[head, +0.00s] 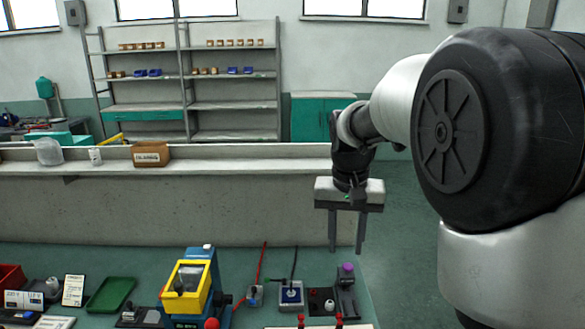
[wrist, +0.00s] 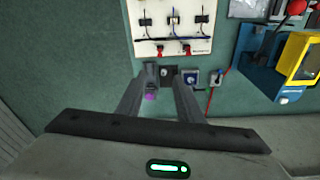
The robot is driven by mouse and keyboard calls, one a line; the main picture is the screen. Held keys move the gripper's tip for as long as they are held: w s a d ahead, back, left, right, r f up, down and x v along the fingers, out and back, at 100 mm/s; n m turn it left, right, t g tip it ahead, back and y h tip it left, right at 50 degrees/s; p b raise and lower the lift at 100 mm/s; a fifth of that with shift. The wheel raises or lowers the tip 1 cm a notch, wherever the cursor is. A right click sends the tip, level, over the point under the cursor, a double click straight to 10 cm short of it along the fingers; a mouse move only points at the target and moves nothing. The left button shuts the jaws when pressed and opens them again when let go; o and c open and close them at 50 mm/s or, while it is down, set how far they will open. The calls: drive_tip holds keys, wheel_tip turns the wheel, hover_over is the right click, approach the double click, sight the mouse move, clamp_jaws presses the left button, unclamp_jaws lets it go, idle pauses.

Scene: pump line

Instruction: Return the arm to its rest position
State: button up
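My gripper (head: 346,250) hangs at the end of my arm, right of centre in the head view, with its fingers pointing down. The two fingers are apart with nothing between them. In the wrist view my gripper (wrist: 166,72) also shows parted fingers, with bench devices seen beyond them. The fingertips appear above the right end of the green bench top (head: 235,265), clear of the devices there. My arm reaches out from the right side of the head view.
A black device with a purple knob (head: 346,270) and a blue-and-white box (head: 290,293) stand below the gripper. A blue-and-yellow machine (head: 190,285) is further left, beside a green tray (head: 110,294). A raised ledge (head: 240,152) runs behind. Open floor lies right of the bench.

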drive_tip(key=s+r+n+t+p, duration=0.1)
drive_tip(key=s+r+t, duration=0.1)
drive_tip(key=s, duration=0.9)
drive_tip(key=s+d+r+n+t+p, duration=0.1)
drive_tip(key=s+r, duration=0.3)
drive_tip(key=s, duration=0.8)
drive_tip(key=shift+d+t+y, duration=0.15)
drive_tip(key=shift+t+y, duration=0.15)
drive_tip(key=shift+t, duration=0.4)
drive_tip(key=shift+w+r, duration=0.1)
